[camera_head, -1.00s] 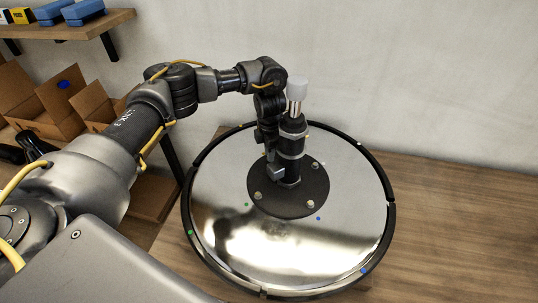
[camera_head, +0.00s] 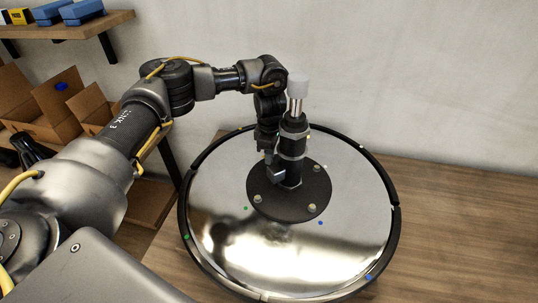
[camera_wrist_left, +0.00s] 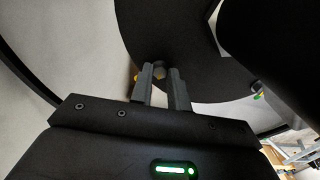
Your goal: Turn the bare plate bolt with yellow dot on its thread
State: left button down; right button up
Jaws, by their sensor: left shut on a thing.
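A dark round plate (camera_head: 262,210) with several bolts lies in the middle of a shiny round base (camera_head: 225,240). A black chair column (camera_head: 293,150) stands upright on the plate. My left gripper (camera_head: 272,172) reaches down at the plate's far left side, close beside the column. In the left wrist view its fingers (camera_wrist_left: 163,84) are shut around a bolt head (camera_wrist_left: 158,70). A yellow dot (camera_wrist_left: 136,76) shows beside the left finger. In the head view that bolt is hidden behind the gripper. Bare bolts show at the front left (camera_head: 258,198) and front right (camera_head: 312,208). My right gripper is out of view.
Coloured dots mark the base, such as a blue dot (camera_head: 320,223) and a green dot (camera_head: 246,208). The wooden top (camera_head: 460,215) is clear at right. Cardboard boxes (camera_head: 40,105) and a shelf (camera_head: 75,30) are at left. A wall stands behind.

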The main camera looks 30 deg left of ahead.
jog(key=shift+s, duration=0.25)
pick_arm(q)
jog(key=c, duration=1.3)
grip_release()
jog(key=shift+c, duration=0.2)
jog(key=shift+r, duration=0.1)
notch_tip(320, 180, up, 11)
jog(key=shift+f, duration=0.2)
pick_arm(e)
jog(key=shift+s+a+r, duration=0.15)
